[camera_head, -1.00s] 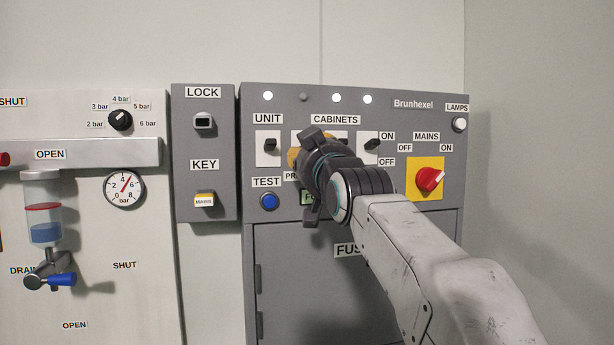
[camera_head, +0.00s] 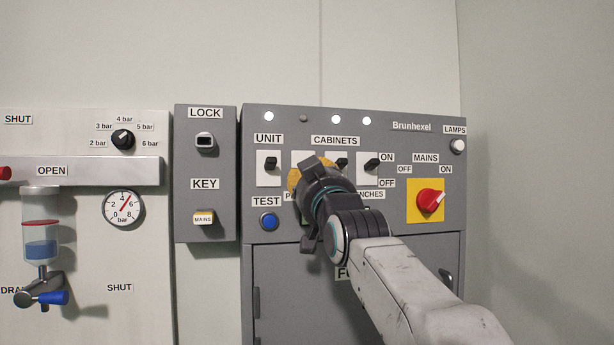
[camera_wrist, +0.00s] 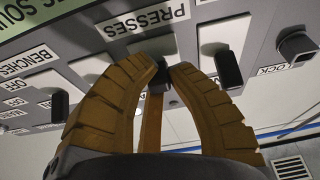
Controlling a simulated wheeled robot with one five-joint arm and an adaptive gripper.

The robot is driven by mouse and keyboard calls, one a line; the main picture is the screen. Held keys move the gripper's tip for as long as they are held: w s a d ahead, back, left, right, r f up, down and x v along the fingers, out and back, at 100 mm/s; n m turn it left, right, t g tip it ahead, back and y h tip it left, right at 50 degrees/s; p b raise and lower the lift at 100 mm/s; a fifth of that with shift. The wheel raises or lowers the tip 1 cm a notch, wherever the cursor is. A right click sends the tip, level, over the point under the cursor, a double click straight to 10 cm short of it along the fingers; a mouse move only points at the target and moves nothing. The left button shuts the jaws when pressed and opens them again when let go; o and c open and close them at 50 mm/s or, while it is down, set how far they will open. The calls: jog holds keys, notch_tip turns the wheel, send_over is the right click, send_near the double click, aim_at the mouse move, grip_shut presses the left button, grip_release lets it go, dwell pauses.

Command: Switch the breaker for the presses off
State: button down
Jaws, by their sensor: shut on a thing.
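The PRESSES label (camera_wrist: 146,20) shows upside down in the wrist view, beside a white switch plate (camera_wrist: 150,47). My gripper (camera_wrist: 162,76) has its yellow ribbed fingers closed on the small black presses breaker toggle (camera_wrist: 158,80) at this plate. The fingers hide much of the toggle, so I cannot tell its position. In the head view my gripper (camera_head: 305,178) is at the grey cabinet panel (camera_head: 400,225) and covers the presses switch. The row of indicator lamps above has one dark lamp (camera_head: 304,118); the others glow white.
The UNIT toggle (camera_head: 270,163) is close on the left, with other cabinet toggles (camera_head: 371,163) on the right. A red MAINS knob (camera_head: 430,201) sits further right. The blue TEST button (camera_head: 268,222) is below left. The LOCK and KEY box (camera_head: 205,165) stands left.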

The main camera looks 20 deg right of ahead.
jog(key=c, duration=1.1)
grip_release()
jog(key=shift+d, duration=0.1)
jog(key=shift+c, duration=0.2)
jog(key=shift+s, duration=0.1)
jog(key=v, duration=1.1)
jog(key=shift+s+f, duration=0.2)
jog(key=shift+s, duration=0.15)
jog(key=s+f+g+p, duration=0.5)
jog(key=f+g+p, duration=0.4)
jog(key=f+p, duration=0.45)
jog(key=s+f+g+p, duration=0.4)
jog(key=s+f, duration=0.1)
jog(key=s, duration=0.4)
jog(key=s+f+g+p, duration=0.5)
jog(key=s+f, duration=0.1)
jog(key=s, duration=0.4)
